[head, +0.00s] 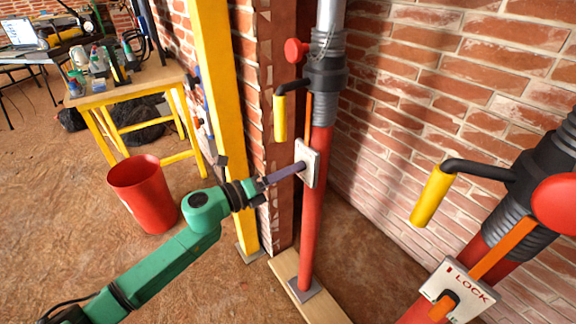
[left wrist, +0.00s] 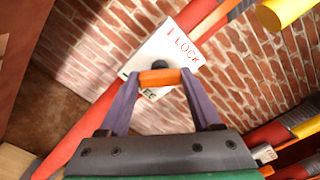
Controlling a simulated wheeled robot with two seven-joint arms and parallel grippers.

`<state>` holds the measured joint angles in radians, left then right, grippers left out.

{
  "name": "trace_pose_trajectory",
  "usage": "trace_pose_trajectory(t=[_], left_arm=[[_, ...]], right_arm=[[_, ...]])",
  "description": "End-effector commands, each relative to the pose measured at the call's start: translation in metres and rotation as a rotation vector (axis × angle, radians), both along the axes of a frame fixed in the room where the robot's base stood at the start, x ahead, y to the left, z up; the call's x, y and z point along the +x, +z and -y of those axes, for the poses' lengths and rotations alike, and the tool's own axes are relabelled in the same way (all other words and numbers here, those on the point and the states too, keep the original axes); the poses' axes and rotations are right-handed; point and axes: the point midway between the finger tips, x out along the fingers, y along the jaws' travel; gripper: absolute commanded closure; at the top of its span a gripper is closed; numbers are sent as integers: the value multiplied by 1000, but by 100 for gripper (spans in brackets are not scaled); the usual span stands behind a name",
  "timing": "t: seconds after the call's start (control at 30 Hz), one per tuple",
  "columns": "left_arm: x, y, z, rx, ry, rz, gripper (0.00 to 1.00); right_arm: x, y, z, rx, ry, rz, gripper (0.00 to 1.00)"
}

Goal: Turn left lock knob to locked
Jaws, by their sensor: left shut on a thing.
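The left red prop (head: 318,215) stands upright and carries a white lock plate (head: 313,158), seen edge-on in the head view. In the left wrist view the plate (left wrist: 155,42) shows red LOCK lettering at upper right and partly covered dark lettering at lower left. Its orange knob (left wrist: 160,76) sits on a dark hub between the two words. My left gripper (head: 300,167) reaches the plate from the left, and its purple fingers are shut on the knob's two ends. In the head view the fingers hide the knob. My right gripper is not in view.
A second red prop with its own LOCK plate (head: 479,301) and orange knob (head: 442,306) stands at lower right. Yellow crank handles (head: 280,118) and (head: 431,195) stick out above the plates. A yellow post (head: 222,110) rises close behind my left wrist. A red bucket (head: 146,195) stands at left.

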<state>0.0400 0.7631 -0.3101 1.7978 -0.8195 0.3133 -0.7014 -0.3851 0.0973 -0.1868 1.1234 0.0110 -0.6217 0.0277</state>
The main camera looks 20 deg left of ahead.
Motion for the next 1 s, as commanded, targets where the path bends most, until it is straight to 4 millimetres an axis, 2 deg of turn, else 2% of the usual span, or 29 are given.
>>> trace_pose_trajectory(t=[0.03,0.3,0.57,1.0], left_arm=[[0,4,-1,-34,2,-28,91],[0,5,0,-230,1,-191,91],[0,4,-1,-393,2,-325,91],[0,1,-1,-530,2,-438,91]], right_arm=[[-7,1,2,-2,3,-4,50],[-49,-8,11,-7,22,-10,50],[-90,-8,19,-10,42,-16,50],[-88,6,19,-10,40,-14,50]])
